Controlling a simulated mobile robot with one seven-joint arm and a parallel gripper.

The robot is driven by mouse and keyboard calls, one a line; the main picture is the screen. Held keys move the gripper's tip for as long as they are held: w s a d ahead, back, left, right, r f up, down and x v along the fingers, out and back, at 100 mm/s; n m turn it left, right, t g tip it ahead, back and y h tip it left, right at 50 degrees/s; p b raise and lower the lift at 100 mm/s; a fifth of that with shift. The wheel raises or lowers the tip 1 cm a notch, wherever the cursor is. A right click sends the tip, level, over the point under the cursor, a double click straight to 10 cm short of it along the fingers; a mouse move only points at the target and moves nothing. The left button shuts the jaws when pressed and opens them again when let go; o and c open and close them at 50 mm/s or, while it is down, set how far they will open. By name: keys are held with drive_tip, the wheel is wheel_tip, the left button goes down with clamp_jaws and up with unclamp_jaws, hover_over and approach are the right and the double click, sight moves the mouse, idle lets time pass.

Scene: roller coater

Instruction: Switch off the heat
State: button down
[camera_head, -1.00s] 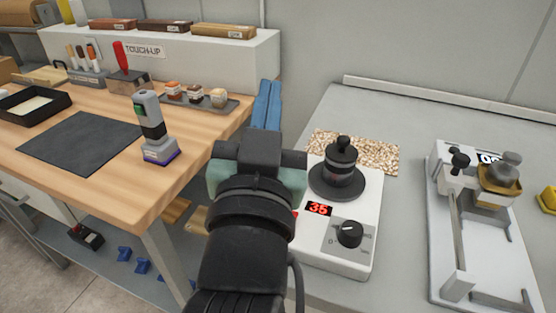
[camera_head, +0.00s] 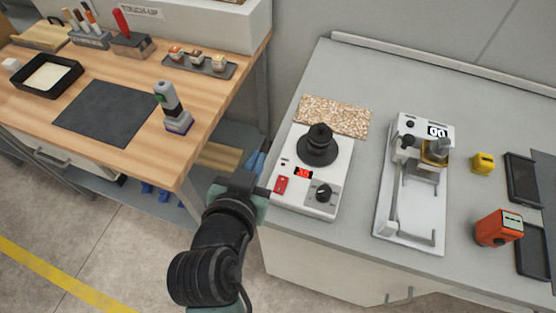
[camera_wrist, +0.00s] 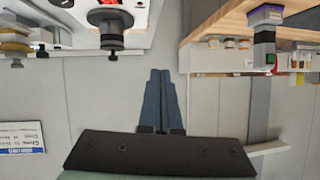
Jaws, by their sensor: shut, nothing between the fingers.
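A white hot plate unit (camera_head: 325,212) stands on the grey counter, with a black lidded pot (camera_head: 318,142) on its dark round plate. Its front panel has a lit red display (camera_head: 303,173), seemingly reading 35, a black knob (camera_head: 323,193) and a red switch (camera_head: 281,184) at the left. The switch's position is too small to tell. My gripper (camera_head: 258,162), with blue fingers, is to the left of the unit, apart from the switch. In the wrist view my gripper (camera_wrist: 160,98) is shut and empty, and the pot (camera_wrist: 111,20) shows upside down at the top left.
A granular brown mat (camera_head: 335,115) lies behind the unit. A white device (camera_head: 412,205) with a 00 display stands to its right, with a yellow block (camera_head: 482,163) and an orange meter (camera_head: 498,228) beyond. A wooden bench (camera_head: 205,105) is at the left, across a gap.

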drive_tip(key=s+d+g+h+p, duration=0.1)
drive_tip(key=s+g+p, duration=0.1)
drive_tip(key=s+p, duration=0.4)
drive_tip(key=shift+s+g+p, duration=0.15)
drive_tip(key=shift+g+p, duration=0.25)
drive_tip(key=shift+p, duration=0.1)
drive_tip(key=shift+d, duration=0.1)
drive_tip(key=p, duration=0.2)
hover_over(283, 176)
drive_tip(key=s+a, duration=0.1)
drive_tip(key=s, duration=0.2)
wheel_tip(283, 176, down, 6)
drive_tip(key=shift+s, duration=0.15)
wheel_tip(283, 176, down, 2)
drive_tip(key=shift+f, duration=0.15)
drive_tip(key=shift+w+f, duration=0.2)
drive_tip(key=shift+f, duration=0.7)
drive_tip(key=shift+f, duration=0.1)
